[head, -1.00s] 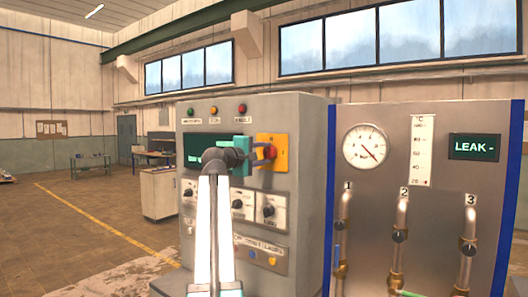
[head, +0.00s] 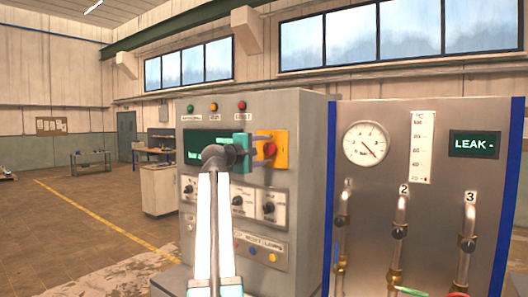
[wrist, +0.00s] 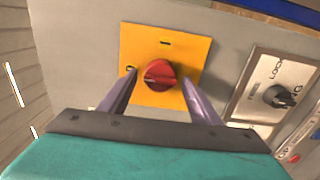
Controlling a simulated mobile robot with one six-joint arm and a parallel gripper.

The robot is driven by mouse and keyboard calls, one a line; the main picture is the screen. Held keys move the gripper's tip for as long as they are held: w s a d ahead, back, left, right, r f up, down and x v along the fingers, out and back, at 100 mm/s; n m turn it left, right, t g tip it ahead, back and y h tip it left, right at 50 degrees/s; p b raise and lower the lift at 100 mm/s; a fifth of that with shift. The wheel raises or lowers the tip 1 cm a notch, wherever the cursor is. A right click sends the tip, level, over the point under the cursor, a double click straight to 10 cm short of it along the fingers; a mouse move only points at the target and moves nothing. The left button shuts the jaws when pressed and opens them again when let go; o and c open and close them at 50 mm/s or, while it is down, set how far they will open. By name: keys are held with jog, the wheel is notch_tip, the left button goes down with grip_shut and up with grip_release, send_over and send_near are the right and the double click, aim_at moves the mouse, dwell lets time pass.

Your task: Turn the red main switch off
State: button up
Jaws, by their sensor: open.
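The red main switch (wrist: 159,75) is a round red knob on a square yellow plate (wrist: 190,48). In the wrist view, a "0" mark is at the plate's left and an "I" mark at its top. The knob's exact angle is hard to read. My gripper (wrist: 158,82) is open, with one finger on each side of the knob; I cannot tell whether either touches it. In the head view, my gripper (head: 262,146) is in front of the yellow plate (head: 281,160) and partly hides the red knob (head: 270,149).
The grey cabinet (head: 305,190) carries a dark display (head: 200,140), several lamps and black knobs below. One black knob (wrist: 280,95) is to the right in the wrist view. A panel with a gauge (head: 366,144) and pipes stands at right. Open floor is at left.

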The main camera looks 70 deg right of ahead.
jog(key=b+v, duration=0.4)
jog(key=v, duration=0.9)
jog(key=shift+a, duration=0.35)
jog(key=shift+w, duration=0.15)
